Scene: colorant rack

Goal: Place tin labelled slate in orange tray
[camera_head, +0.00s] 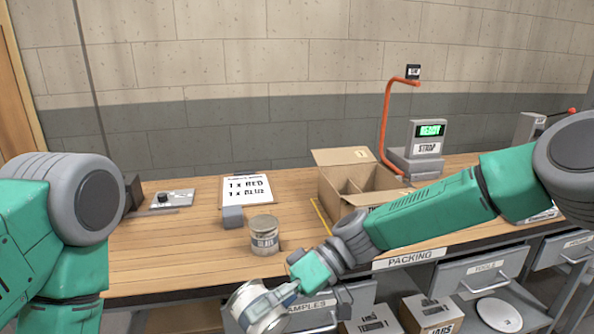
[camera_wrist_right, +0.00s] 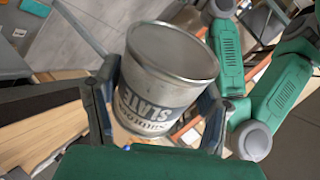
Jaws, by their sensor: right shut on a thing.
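My right gripper (camera_head: 278,300) is shut on a grey metal tin (camera_head: 256,310) in front of the table's front edge. In the right wrist view the tin (camera_wrist_right: 165,85) sits tilted between the two fingers of the right gripper (camera_wrist_right: 160,110), and its label reads SLATE. Another tin (camera_head: 264,238) stands upright on the table near the front edge; its label is too small to read surely. I cannot make out an orange tray in either view. My left arm shows at the left, but its gripper is out of view.
An open cardboard box (camera_head: 345,190) stands on the wooden table (camera_head: 190,245), with an orange bent stand (camera_head: 385,130) and scale (camera_head: 420,150) behind it. Drawers (camera_head: 480,275) and boxes are below.

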